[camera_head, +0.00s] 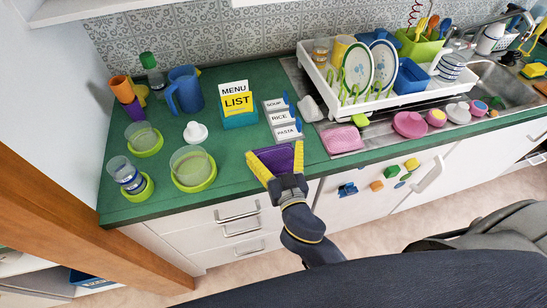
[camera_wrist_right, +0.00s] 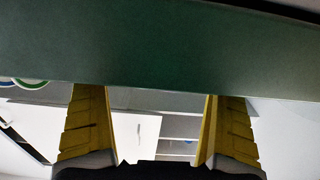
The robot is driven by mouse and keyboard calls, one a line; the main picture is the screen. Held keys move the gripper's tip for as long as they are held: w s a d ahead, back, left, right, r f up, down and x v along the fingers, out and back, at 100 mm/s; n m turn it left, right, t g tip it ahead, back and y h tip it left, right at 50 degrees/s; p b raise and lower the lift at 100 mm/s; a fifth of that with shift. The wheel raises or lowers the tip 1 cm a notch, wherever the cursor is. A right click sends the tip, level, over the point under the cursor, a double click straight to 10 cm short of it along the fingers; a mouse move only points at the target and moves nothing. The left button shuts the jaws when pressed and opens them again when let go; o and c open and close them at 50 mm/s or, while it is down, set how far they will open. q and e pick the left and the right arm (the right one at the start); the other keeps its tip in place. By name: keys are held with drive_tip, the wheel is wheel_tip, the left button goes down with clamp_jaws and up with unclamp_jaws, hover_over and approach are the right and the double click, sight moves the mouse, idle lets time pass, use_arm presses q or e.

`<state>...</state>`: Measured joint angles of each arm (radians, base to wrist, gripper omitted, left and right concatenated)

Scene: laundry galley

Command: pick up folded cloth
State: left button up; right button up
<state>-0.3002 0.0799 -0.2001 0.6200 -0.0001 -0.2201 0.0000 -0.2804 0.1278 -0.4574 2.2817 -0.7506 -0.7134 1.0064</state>
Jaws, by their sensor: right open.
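My right gripper (camera_head: 272,160) is at the front edge of the green counter, its yellow fingers spread apart. A flat purple piece (camera_head: 278,157), which looks like folded cloth, shows between and behind the fingers in the head view, partly hidden. I cannot tell whether the fingers touch it. In the right wrist view, the open fingers (camera_wrist_right: 158,130) have nothing visible gripped between them, and a green surface (camera_wrist_right: 160,45) spans the top. My left gripper is not in view.
A white dish rack (camera_head: 385,100) is at the back right. The counter (camera_head: 230,195) is clear just left of the gripper.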

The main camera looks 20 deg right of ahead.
sight(275, 151)
drive_tip(key=c, duration=1)
wheel_tip(275, 151, up, 10)
idle(0.5)
